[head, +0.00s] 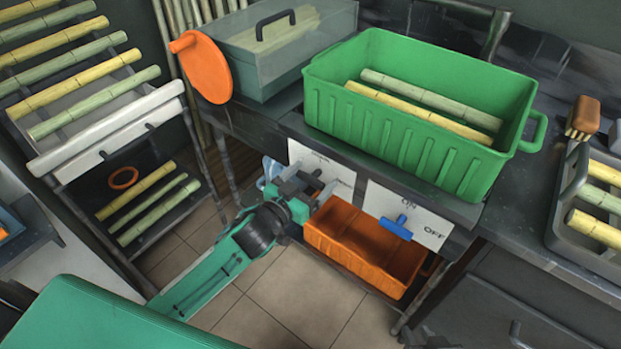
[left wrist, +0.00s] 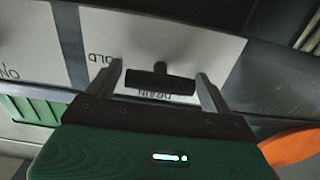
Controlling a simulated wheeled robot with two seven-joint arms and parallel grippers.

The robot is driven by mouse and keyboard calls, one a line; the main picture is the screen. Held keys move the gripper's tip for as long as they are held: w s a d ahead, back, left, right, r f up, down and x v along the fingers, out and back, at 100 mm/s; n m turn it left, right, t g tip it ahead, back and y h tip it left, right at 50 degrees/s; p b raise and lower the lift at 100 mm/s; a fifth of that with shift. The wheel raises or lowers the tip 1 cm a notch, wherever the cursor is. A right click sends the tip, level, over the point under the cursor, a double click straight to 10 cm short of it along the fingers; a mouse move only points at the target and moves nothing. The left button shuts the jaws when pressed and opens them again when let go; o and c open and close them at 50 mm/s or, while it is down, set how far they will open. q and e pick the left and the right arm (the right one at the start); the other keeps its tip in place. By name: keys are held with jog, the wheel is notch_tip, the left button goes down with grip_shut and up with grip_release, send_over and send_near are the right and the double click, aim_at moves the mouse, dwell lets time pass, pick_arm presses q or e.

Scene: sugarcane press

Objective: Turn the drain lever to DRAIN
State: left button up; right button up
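The drain lever (left wrist: 160,82) is a dark bar handle on a white panel (left wrist: 215,50) in the left wrist view. Upside-down DRAIN lettering shows just below the bar, and partly hidden HOLD lettering is at the left. My left gripper (left wrist: 163,88) is open, with one finger beyond each end of the bar and a gap on both sides. In the head view my left gripper (head: 308,188) is at the panel and hides most of the lever. A small dark part at the bottom edge seems to be my right gripper (head: 428,340); its fingers cannot be made out.
An orange bin (head: 360,245) stands just right of my left gripper, below the panels. A blue switch (head: 396,227) sits on the ON/OFF panel. A green crate (head: 400,130) with cane stalks is on the counter above. A rack (head: 85,95) of stalks stands left.

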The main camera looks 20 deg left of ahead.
pick_arm(q)
jog(key=c, duration=0.4)
pick_arm(e)
jog(key=shift+d+r, duration=0.1)
